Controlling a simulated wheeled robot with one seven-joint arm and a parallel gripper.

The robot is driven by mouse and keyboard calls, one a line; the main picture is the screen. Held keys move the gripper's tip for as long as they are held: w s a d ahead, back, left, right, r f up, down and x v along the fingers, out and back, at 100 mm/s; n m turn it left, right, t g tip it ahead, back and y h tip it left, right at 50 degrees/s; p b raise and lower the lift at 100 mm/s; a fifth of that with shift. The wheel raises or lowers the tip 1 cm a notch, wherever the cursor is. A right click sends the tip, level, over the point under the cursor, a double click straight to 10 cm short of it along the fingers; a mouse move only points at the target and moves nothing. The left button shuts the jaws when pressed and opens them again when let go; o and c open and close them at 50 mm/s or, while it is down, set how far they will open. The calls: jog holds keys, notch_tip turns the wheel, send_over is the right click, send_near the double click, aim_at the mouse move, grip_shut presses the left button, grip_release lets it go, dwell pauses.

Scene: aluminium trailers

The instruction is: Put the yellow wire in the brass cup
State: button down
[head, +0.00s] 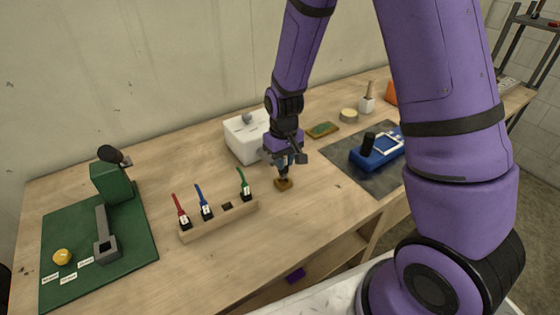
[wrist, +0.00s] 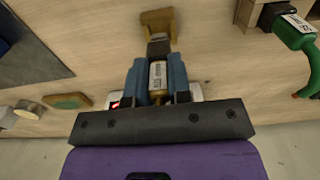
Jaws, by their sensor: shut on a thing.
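Most of the wire is hidden by the gripper, and little yellow shows. The brass cup (head: 283,184), a small brown-gold block, stands on the bench directly below my gripper. It also shows in the wrist view (wrist: 157,18) just beyond the held piece's tip. The tip overlaps the cup's near edge in that view; I cannot tell whether it is inside, touching or above it.
A wooden rack (head: 222,221) holds red (head: 180,208), blue (head: 202,200) and green (head: 244,182) wires and one empty slot. A white box (head: 240,142) stands behind my gripper. A blue device (head: 372,153) lies on a dark mat to the right. A green press (head: 110,182) is left.

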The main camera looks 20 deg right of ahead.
jog(key=shift+f, duration=1.45)
jog(key=shift+f, duration=0.15)
jog(key=c, duration=1.1)
grip_release()
jog(key=shift+o, duration=0.2)
